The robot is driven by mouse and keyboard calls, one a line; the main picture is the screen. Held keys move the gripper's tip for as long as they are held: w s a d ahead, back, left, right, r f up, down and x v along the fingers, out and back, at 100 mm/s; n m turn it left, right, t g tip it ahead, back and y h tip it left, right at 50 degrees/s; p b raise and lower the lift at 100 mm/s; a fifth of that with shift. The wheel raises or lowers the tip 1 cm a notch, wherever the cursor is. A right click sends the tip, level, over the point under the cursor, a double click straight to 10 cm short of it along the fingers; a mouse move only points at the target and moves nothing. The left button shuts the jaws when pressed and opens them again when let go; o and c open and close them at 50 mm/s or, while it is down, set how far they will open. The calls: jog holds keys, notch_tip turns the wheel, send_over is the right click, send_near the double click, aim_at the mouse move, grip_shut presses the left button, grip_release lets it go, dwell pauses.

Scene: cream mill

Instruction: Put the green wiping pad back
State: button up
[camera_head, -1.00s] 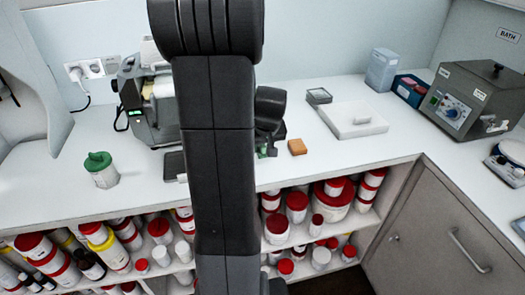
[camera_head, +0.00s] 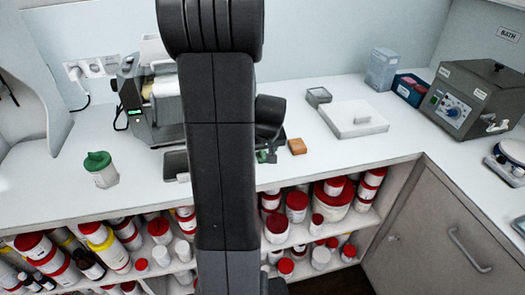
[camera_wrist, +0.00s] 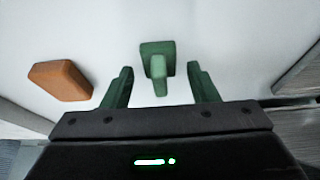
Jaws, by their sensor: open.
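The green wiping pad (camera_wrist: 157,51) lies on the white worktop in the wrist view, with a narrow upright grip on top. My gripper (camera_wrist: 160,68) is open, its two green fingers apart on either side of the pad's grip and not visibly touching it. In the head view my dark arm covers most of this spot. Only a small green part (camera_head: 265,156) shows beside the arm, and I cannot tell whether it is finger or pad.
An orange block (camera_head: 297,146) lies close beside the pad; it also shows in the wrist view (camera_wrist: 60,81). A small grey tray (camera_head: 174,165) sits left of my arm. A white slab (camera_head: 340,127) lies at right.

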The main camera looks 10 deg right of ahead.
jog(key=v, duration=1.2)
jog(key=shift+r, duration=0.1)
jog(key=x, duration=1.2)
jog(key=shift+f, duration=0.3)
jog(key=shift+r, duration=0.25)
jog(key=shift+r, duration=0.1)
